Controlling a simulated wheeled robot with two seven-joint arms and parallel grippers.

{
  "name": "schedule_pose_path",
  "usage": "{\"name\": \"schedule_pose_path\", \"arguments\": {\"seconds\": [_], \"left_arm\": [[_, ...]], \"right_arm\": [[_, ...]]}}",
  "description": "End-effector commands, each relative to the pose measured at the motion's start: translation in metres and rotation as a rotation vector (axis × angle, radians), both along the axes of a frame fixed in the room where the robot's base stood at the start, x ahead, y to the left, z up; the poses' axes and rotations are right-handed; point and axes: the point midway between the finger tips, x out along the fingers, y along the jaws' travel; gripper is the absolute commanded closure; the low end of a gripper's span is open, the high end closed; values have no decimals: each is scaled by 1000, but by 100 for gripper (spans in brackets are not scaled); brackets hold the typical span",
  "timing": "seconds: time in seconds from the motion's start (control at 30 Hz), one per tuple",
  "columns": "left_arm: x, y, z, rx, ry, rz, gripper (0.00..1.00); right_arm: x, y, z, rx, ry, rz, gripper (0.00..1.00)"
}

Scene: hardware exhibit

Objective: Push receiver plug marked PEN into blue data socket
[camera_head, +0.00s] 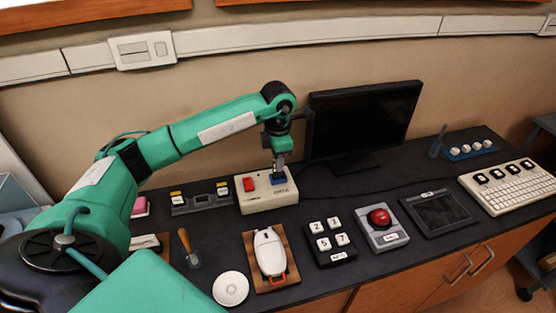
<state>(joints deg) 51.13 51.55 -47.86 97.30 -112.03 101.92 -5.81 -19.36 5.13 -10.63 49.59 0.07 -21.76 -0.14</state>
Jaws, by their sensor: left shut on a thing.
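A cream box (267,200) stands on the dark counter, with a red part (249,184) on its left. The blue data socket (280,181) is on the right of its top. My left gripper (279,168) points straight down, directly above the blue socket, its fingertips at or very near it. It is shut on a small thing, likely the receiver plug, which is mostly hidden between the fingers. I cannot read a PEN mark or tell how deep the plug sits. My right gripper is not in view.
A monitor (364,121) stands behind, to the right of my left gripper. In front are a white mouse on a wooden board (252,243), a number keypad (329,242) and a red button box (381,228). A tablet (438,212) and a keyboard (511,187) lie right.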

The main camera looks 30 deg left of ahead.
Motion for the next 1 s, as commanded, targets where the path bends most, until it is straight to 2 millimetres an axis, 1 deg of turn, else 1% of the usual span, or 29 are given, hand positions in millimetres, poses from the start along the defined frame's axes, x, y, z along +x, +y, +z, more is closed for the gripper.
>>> {"name": "schedule_pose_path", "arguments": {"seconds": [0.37,1.0], "left_arm": [[0,0,-1,0,0,0,100],[0,0,-12,0,0,0,100]], "right_arm": [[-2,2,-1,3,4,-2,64],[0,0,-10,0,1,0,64]]}}
